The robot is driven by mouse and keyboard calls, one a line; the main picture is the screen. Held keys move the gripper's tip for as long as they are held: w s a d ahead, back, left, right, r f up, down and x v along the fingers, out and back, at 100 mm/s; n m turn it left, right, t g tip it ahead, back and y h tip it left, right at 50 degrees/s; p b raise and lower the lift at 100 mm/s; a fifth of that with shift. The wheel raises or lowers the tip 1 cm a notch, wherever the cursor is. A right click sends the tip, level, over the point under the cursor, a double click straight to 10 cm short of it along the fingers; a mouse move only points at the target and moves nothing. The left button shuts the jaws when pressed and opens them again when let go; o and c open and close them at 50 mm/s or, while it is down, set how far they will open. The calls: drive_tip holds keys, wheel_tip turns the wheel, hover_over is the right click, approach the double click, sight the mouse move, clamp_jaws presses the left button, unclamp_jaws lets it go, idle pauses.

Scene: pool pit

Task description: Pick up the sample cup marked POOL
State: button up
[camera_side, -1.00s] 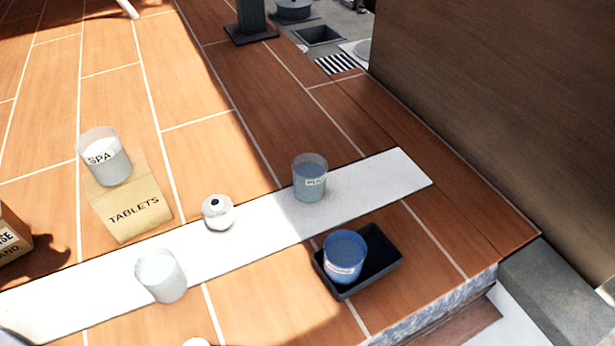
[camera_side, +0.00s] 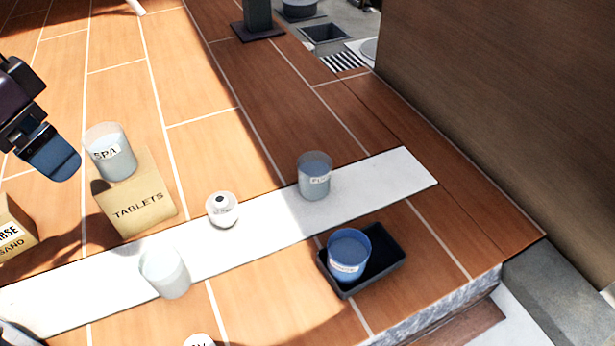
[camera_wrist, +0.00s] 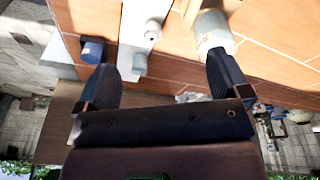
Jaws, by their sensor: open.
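A clear cup of bluish liquid (camera_side: 315,177) stands upright on the white strip in the side view; its label seems to start with P, but the rest is blurred. A blue cup (camera_side: 348,254) stands in a black tray, its label unreadable. A third cup, marked SPA (camera_side: 110,152), stands on the TABLETS box. My gripper (camera_side: 58,160) is at the left edge of the side view, above the deck, left of the SPA cup and apart from every cup. In the wrist view my gripper (camera_wrist: 160,80) is open and empty, its fingers spread wide.
A pale cup (camera_side: 165,273) and a small round white object (camera_side: 222,209) stand on the white strip (camera_side: 395,180). The TABLETS box (camera_side: 140,207) is left of them, and the black tray (camera_side: 390,262) is near the deck's edge. A brown wall (camera_side: 490,110) rises at right.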

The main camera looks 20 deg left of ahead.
drive_tip(key=w+d+f+m+t, duration=0.2)
drive_tip(key=w+d+f, duration=1.1)
drive_tip(key=d+f, duration=0.3)
drive_tip(key=t+h, duration=0.2)
drive_tip(key=t, duration=0.2)
approach(323, 167)
drive_tip(key=shift+n, duration=0.4)
drive_tip(key=shift+x, duration=3.2)
drive_tip(key=shift+s+f, duration=0.1)
drive_tip(key=shift+s, duration=0.05)
drive_tip(key=c, duration=1.1)
